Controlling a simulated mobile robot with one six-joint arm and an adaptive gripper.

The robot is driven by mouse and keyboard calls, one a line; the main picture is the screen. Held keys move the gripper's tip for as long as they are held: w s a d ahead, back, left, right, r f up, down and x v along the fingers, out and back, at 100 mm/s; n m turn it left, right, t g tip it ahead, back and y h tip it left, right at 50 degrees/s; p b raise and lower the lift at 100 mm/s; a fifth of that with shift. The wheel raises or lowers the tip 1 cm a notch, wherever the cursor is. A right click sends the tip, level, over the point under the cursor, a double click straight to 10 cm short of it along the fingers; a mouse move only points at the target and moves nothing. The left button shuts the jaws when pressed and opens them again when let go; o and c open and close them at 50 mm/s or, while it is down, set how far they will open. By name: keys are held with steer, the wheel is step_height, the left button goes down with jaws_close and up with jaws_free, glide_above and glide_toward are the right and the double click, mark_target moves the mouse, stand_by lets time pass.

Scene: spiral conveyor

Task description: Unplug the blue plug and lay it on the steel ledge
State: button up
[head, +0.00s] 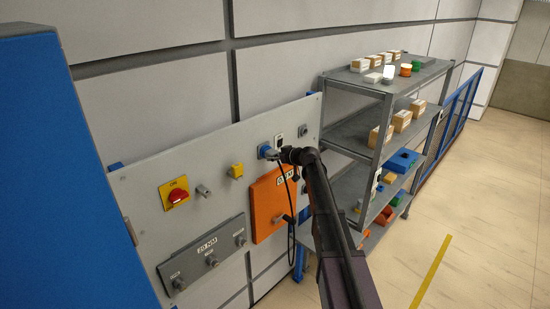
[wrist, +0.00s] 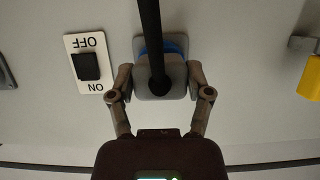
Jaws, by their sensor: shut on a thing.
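The plug (wrist: 158,85) is a grey body with a blue part behind it at the panel and a black cable running from its face. In the head view the blue part (head: 264,151) sits against the grey panel, right of a yellow fitting. My gripper (wrist: 160,82) has one finger on each side of the plug and is shut on it. In the head view my gripper (head: 281,155) partly hides the plug. The plug appears to be at its socket; I cannot tell whether it is fully seated. I cannot identify the steel ledge with certainty.
An ON/OFF switch (wrist: 87,64) is beside the plug. The panel (head: 146,195) also carries a red rotary switch (head: 175,195), a yellow fitting (head: 236,171) and an orange box (head: 268,206). A loaded steel shelf unit (head: 378,88) stands to the right. The floor beyond is open.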

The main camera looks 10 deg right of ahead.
steer(key=c, duration=0.4)
steer(key=shift+c, duration=0.2)
steer(key=shift+s+d, duration=0.1)
steer(key=shift+s, duration=0.05)
steer(key=shift+s+d, duration=0.5)
steer(key=shift+s, duration=0.15)
steer(key=shift+s+d, duration=0.25)
steer(key=shift+s, duration=0.05)
steer(key=s+d, duration=0.2)
steer(key=s, duration=0.1)
steer(key=shift+d, duration=0.1)
stand_by(0.6)
step_height(320, 180, down, 19)
steer(key=b, duration=1.9)
